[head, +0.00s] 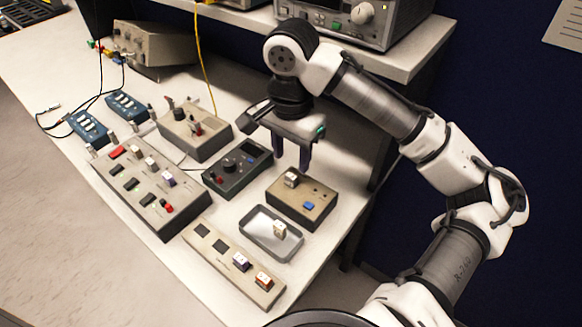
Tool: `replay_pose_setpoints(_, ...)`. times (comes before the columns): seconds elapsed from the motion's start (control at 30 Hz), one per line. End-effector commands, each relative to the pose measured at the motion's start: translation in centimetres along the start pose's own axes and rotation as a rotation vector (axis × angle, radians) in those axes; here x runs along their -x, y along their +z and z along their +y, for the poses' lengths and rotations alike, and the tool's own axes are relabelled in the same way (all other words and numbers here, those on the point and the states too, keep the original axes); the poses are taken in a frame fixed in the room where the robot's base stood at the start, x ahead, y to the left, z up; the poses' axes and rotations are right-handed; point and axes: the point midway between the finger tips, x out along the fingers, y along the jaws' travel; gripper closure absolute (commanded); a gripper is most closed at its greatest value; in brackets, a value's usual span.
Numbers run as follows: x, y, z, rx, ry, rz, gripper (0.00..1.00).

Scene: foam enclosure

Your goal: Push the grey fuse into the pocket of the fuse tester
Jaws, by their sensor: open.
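The fuse tester (299,209) is a brown-grey box with a blue button, right of the table's middle. A grey fuse (291,180) with a pale top stands upright at the tester's back left, where its pocket appears to be. I cannot tell how deep it sits. My gripper (292,164) is open and empty, pointing down above and just behind the tester. Its two dark fingers are apart and the fuse shows below them, seemingly clear of them. Another pale fuse (280,229) stands in the shallow grey tray (259,239) in front of the tester.
A long fuse panel (129,192) stands left. A dark box with a knob (237,169) stands close left of the tester. A shelf with instruments (350,20) overhangs behind.

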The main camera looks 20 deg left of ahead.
Motion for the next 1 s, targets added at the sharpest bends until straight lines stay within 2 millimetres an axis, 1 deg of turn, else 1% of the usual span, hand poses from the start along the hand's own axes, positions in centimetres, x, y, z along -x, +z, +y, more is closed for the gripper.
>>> replay_pose_setpoints(0.03,1.3,-0.1,0.0,-0.001,0.000,0.006,0.54)
replay_pose_setpoints(0.2,4.7,-0.1,0.0,-0.001,0.000,0.004,0.54)
replay_pose_setpoints(0.3,6.2,0.0,0.0,-0.001,0.000,0.002,0.54)
replay_pose_setpoints(0.4,7.2,0.0,0.0,0.000,0.000,0.002,0.54)
replay_pose_setpoints(0.6,8.0,0.0,0.0,0.000,0.000,0.000,0.54)
replay_pose_setpoints(1.0,8.0,0.0,0.0,0.000,0.000,0.000,0.54)
